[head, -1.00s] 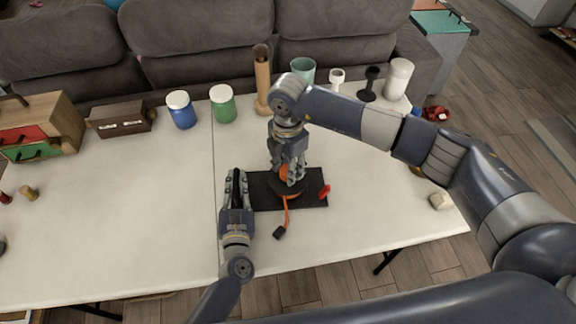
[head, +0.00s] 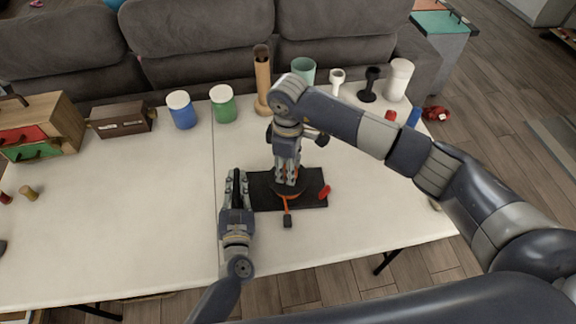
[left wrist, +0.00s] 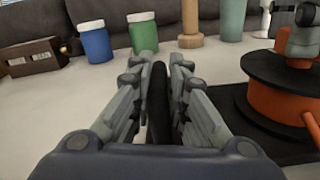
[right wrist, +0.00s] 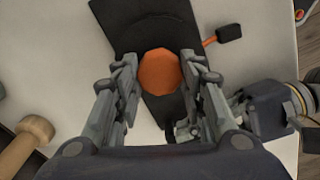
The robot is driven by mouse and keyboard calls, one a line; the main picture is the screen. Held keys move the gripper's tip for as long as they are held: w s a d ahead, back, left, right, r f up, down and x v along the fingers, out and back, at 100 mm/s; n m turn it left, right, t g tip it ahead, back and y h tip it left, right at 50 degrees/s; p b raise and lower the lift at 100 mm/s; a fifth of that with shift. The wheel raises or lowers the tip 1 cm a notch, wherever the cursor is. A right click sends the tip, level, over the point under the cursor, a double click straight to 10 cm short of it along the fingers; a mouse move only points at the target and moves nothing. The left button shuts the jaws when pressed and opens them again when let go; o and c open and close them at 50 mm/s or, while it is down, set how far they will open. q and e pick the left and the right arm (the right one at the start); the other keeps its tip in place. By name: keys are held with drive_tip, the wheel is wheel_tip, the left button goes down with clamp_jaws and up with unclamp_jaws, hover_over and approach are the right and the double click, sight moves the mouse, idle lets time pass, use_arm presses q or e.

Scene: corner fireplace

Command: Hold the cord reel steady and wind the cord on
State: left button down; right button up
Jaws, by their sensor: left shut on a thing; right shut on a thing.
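The cord reel stands on a black base plate (head: 317,181) on the white table; its orange drum (left wrist: 280,108) and black flange (left wrist: 285,72) show in the left wrist view. My left gripper (head: 237,178) is shut on a black upright part at the plate's left end. My right gripper (head: 290,182) points down from above, shut on the reel's orange top (right wrist: 160,72), which its fingers partly hide in the head view. A short orange cord (head: 286,204) leaves the reel toward the front, ending in a black plug (head: 287,221) on the table.
A red piece (head: 324,192) sits at the plate's right side. Blue (head: 181,110) and green (head: 223,104) jars, a tan cylinder (head: 263,85) and several cups line the back edge. A brown box (head: 121,120) and drawer chest (head: 62,118) stand left.

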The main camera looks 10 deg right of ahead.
drive_tip(key=shift+a+r+m, duration=0.1)
drive_tip(key=shift+a+m, duration=0.25)
drive_tip(key=shift+m, duration=0.65)
drive_tip(key=shift+w+d+r+m, duration=0.1)
drive_tip(key=shift+m, duration=0.8)
drive_tip(key=shift+w+d+m, duration=0.1)
drive_tip(key=shift+m, duration=0.8)
drive_tip(key=shift+d, duration=0.1)
drive_tip(key=o, duration=1.1)
drive_tip(key=shift+s, duration=0.1)
drive_tip(key=shift+c, duration=0.2)
drive_tip(key=shift+s, duration=0.1)
drive_tip(key=shift+d, duration=0.1)
